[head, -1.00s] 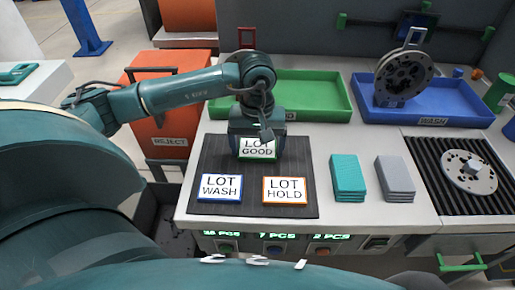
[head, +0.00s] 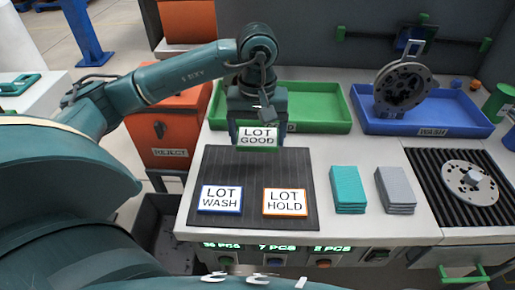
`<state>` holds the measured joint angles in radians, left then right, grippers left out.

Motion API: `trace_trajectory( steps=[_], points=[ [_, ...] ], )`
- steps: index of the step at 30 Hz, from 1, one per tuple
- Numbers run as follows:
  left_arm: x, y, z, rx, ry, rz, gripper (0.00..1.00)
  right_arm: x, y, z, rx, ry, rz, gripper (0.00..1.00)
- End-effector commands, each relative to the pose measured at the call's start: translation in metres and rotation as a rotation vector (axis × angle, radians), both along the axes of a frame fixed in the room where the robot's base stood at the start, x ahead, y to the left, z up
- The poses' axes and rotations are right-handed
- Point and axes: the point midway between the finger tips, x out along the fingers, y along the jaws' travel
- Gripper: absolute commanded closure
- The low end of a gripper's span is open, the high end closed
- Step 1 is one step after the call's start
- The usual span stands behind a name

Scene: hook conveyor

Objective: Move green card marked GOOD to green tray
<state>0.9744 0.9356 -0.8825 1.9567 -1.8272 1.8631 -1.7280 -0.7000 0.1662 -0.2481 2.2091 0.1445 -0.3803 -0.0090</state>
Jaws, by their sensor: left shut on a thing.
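The green-edged card marked LOT GOOD (head: 258,137) is held in my left gripper (head: 257,125), which is shut on it. The card is raised above the back edge of the dark ribbed mat (head: 255,175), its printed face toward me. The green tray (head: 318,106) lies just behind the card and gripper, and they cover part of its front wall and label. My right gripper is not in view.
The blue-edged LOT WASH card (head: 220,198) and orange-edged LOT HOLD card (head: 285,201) lie on the mat. Teal (head: 347,188) and grey (head: 395,189) stacks stand to its right. A blue WASH tray (head: 440,122) holds a round metal part. An orange REJECT bin (head: 165,125) stands left.

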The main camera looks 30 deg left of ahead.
Motion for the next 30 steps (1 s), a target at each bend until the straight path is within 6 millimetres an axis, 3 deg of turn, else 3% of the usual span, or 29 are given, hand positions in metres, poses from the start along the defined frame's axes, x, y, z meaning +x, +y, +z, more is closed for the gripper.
trace_trajectory(
  steps=[3, 9, 30],
  points=[
    [0.001, 0.000, 0.019, 0.000, -0.002, 0.000, 0.41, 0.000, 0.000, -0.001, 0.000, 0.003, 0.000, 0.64],
    [0.000, 0.000, 0.034, 0.000, 0.000, -0.001, 0.41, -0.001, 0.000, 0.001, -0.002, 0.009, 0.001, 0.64],
    [0.000, -0.001, 0.062, 0.000, 0.000, -0.001, 0.41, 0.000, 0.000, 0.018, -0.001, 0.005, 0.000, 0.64]
  ],
)
